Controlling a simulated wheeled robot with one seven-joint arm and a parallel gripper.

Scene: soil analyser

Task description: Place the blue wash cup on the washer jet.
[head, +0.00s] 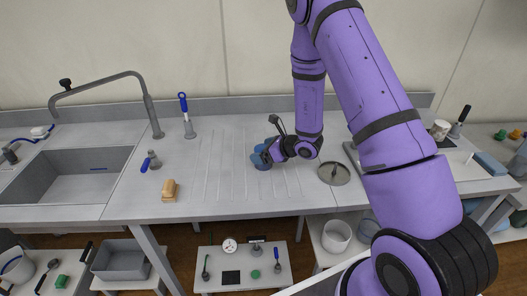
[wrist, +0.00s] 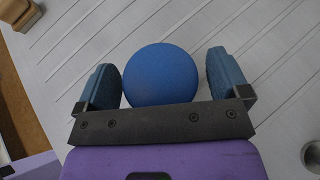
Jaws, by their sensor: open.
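The blue wash cup (wrist: 160,72) shows as a round blue shape in the wrist view, between the two blue-grey jaws. My gripper (wrist: 164,75) is open around it. A narrow gap shows on the cup's right, and the left jaw is very close to it; I cannot tell if they touch. In the head view the cup (head: 263,164) stands on the grooved part of the counter, partly hidden by my gripper. A round metal plate with a bar across it, seemingly the washer jet (head: 334,174), is set in the counter to the right.
A sink (head: 75,175) with a tall tap lies at the left. A wooden block (head: 169,190) and blue-handled brushes (head: 189,120) are on the counter (head: 225,207). A small round fitting (wrist: 312,155) is at the wrist view's lower right. The counter between cup and plate looks clear.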

